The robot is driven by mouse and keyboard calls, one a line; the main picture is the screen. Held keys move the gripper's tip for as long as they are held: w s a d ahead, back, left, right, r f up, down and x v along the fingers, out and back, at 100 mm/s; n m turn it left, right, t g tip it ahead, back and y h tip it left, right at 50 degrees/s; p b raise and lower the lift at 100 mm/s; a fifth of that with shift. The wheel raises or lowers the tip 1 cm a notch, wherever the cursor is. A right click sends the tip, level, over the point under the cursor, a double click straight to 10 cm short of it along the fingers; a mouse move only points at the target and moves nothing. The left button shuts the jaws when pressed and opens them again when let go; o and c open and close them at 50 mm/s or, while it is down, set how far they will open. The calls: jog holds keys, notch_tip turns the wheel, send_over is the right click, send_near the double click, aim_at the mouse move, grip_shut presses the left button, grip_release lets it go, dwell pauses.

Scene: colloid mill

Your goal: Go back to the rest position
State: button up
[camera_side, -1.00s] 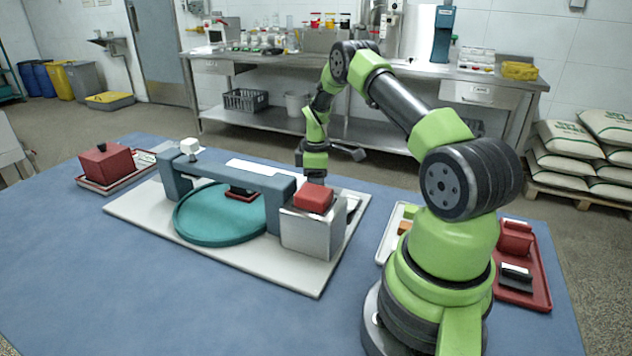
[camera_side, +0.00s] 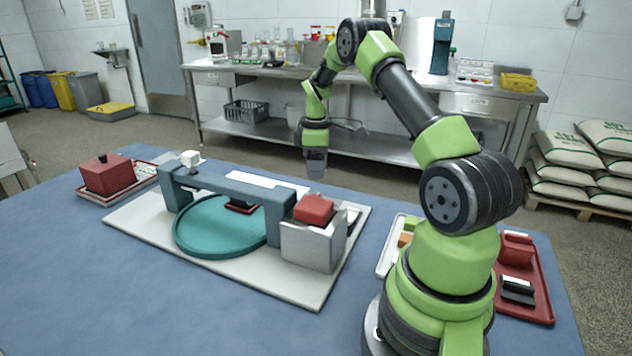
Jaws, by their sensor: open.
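My gripper (camera_side: 316,172) hangs pointing down above the back right part of the machine model, clear of it. Its fingers are small in this view; they are open and I see nothing between them. The machine has a white base plate (camera_side: 135,222), a round teal disc (camera_side: 200,236), a blue-grey bridge (camera_side: 228,187) over the disc and a silver box (camera_side: 306,246). A red block (camera_side: 314,208) sits on top of the silver box. A small dark red piece (camera_side: 240,206) shows under the bridge, partly hidden by it.
A red block with a black knob (camera_side: 107,175) stands on a tray at the left. A white tray (camera_side: 385,262) with small coloured blocks and a red tray (camera_side: 541,300) lie near my base. The blue table (camera_side: 60,270) is bare at the front left. A steel bench (camera_side: 400,87) stands behind.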

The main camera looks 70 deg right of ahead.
jog(key=shift+r, duration=0.9)
jog(key=a+r+m+t, duration=0.3)
jog(key=a+r, duration=1.2)
jog(key=s+a+r+m+t+y, duration=0.1)
jog(key=s+a+r+m+t, duration=0.1)
jog(key=s+a, duration=0.5)
jog(key=s+a+r+m+t+y, duration=0.1)
jog(key=s+a+r+m+t, duration=0.1)
jog(key=s+a, duration=0.6)
jog(key=shift+m, duration=0.8)
jog(key=shift+s, duration=0.1)
